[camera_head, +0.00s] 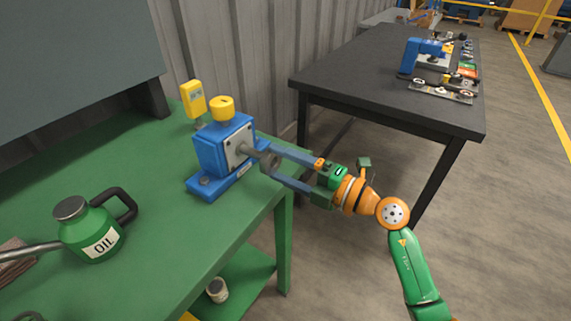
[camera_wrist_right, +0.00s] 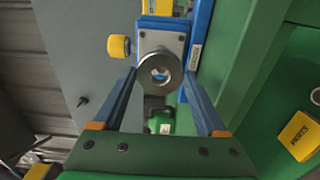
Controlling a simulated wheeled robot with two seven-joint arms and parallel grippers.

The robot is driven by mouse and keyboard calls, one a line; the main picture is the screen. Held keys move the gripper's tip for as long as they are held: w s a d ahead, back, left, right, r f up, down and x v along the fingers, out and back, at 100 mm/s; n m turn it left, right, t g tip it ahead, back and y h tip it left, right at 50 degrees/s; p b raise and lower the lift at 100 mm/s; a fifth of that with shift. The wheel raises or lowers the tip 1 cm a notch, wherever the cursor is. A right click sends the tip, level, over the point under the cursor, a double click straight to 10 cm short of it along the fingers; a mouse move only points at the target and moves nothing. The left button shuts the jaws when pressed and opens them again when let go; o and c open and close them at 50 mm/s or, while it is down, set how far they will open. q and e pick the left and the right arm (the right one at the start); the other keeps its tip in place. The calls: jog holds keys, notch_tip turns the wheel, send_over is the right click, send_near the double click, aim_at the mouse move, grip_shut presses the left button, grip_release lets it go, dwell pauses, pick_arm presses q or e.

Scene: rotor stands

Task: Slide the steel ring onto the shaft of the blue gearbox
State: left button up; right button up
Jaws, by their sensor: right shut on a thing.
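The blue gearbox (camera_head: 222,145) stands on the green bench with its grey shaft (camera_head: 247,151) pointing right, toward my right gripper. It shows behind the ring in the wrist view (camera_wrist_right: 203,22). The steel ring (camera_wrist_right: 147,70) is face-on between my fingertips in the wrist view, in front of the gearbox's grey face plate. My right gripper (camera_head: 269,162) is shut on the ring, which is at the shaft's free end in the head view. Whether the shaft's tip is inside the ring's hole, I cannot tell. My left gripper is not in view.
A green oil can (camera_head: 92,235) stands at the bench's left front. The green bench's (camera_head: 170,270) right edge is below my gripper. A dark table (camera_head: 370,65) with several parts stands at the back right.

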aim_at(256, 151)
jog(key=shift+w+a, duration=0.15)
jog(key=shift+a, duration=0.1)
dwell(0.4)
jog(key=shift+w+a+r+p, duration=0.1)
jog(key=shift+w+a+p, duration=0.15)
jog(key=shift+a+p, duration=0.05)
jog(key=shift+w+a, duration=0.15)
dwell(0.4)
jog(key=shift+x, duration=1.35)
jog(key=shift+x, duration=1.05)
